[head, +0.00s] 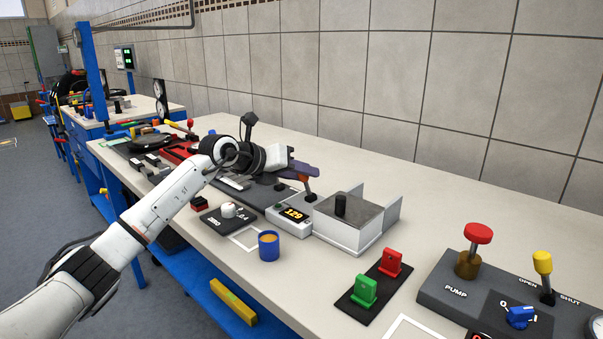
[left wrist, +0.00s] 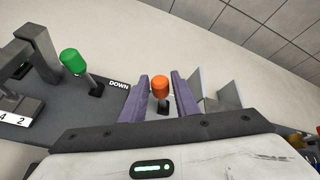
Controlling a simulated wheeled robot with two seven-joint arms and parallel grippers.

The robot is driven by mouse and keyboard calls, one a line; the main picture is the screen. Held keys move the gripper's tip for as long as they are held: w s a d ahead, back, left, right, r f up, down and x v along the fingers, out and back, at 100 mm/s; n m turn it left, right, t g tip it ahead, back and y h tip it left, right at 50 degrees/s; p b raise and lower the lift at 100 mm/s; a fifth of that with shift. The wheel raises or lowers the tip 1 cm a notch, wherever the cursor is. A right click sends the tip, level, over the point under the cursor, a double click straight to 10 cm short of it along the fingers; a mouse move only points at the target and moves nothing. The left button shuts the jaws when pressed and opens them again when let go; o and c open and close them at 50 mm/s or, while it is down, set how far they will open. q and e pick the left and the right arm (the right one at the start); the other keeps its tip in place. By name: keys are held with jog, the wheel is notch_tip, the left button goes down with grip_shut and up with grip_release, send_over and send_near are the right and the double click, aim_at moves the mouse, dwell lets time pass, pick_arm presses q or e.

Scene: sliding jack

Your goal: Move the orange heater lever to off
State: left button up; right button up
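My left gripper (head: 301,171) reaches over the bench from the left. In the left wrist view its two purple fingers (left wrist: 160,95) are apart, one on each side of the orange lever knob (left wrist: 160,86). Gaps show on both sides of the knob, so the fingers do not appear closed on it. In the head view the fingers hide most of the orange knob; the lever's dark stem and base (head: 310,196) show below them. A white display unit reading 129 (head: 291,214) stands just in front. My right gripper is not in view.
A metal box with a black knob (head: 349,222) and upright plates stands right of the lever. A green lever (left wrist: 72,62) marked DOWN is left in the wrist view. A blue cup (head: 268,247), red and green switches (head: 364,288) and a pump panel (head: 465,290) lie nearer.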

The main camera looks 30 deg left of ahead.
pick_arm(q)
jog(key=b+v, duration=0.1)
jog(key=v, duration=0.8)
jog(key=shift+a, duration=0.15)
jog(key=shift+s+r, duration=0.3)
jog(key=shift+s, duration=0.2)
